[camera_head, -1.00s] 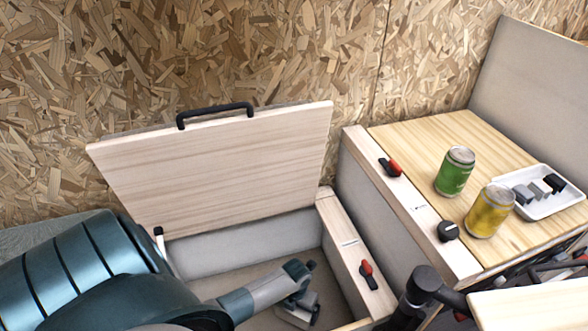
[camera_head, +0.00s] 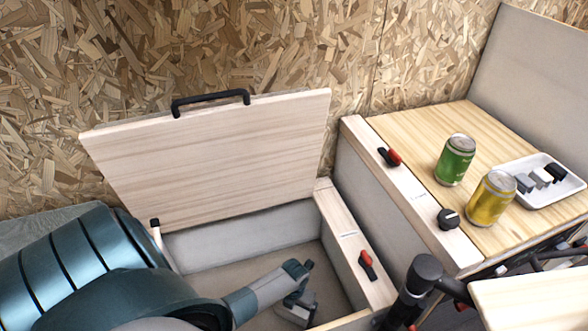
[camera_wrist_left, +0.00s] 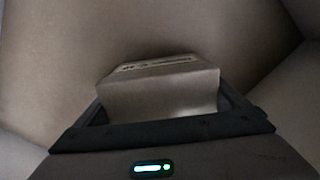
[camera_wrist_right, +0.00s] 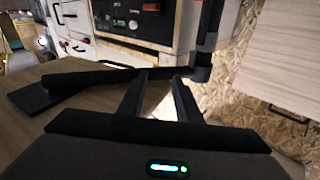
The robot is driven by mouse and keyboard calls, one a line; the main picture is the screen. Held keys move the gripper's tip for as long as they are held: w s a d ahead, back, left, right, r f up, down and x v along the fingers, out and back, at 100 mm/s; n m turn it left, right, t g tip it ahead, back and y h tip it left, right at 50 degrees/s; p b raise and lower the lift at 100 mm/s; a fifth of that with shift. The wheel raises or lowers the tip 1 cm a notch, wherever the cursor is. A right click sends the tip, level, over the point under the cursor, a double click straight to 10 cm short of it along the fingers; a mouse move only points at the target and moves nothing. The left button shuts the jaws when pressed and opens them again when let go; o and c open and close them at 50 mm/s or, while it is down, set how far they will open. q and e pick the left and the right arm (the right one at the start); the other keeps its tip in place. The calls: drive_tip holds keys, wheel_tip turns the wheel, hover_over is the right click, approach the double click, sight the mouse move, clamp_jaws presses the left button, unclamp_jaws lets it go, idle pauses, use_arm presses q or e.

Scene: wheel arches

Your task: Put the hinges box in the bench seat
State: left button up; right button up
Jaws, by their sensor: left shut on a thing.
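The bench seat (camera_head: 205,250) is an open bin with a light wood lid (camera_head: 215,160) raised against the wall. My left gripper (camera_head: 298,308) reaches down inside the bin. In the left wrist view it is shut on a brown cardboard box (camera_wrist_left: 160,95) with printing on its top edge, which I take as the hinges box. The bin's plain floor and walls surround the box there; I cannot tell whether it touches the floor. The head view does not show the box clearly. My right gripper (camera_wrist_right: 160,95) is open and empty in the right wrist view.
Right of the bin, a wooden counter holds a green can (camera_head: 455,160), a yellow can (camera_head: 490,199) and a white tray (camera_head: 552,196) of small blocks. A red-handled latch (camera_head: 367,264) sits on the bin's right rim. A black jointed post (camera_head: 424,275) stands at the lower right.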

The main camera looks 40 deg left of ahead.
use_arm(q)
drive_tip(key=shift+f, duration=0.45)
use_arm(e)
drive_tip(key=shift+s+r+t, duration=0.15)
drive_tip(key=shift+r+t, duration=0.25)
drive_tip(key=shift+r, duration=0.35)
use_arm(q)
drive_tip(key=shift+f, duration=0.15)
drive_tip(key=o, duration=1)
use_arm(e)
drive_tip(key=shift+s+r+y, duration=0.15)
drive_tip(key=shift+r+y, duration=0.15)
drive_tip(key=shift+r, duration=0.05)
drive_tip(key=shift+a+f, duration=0.1)
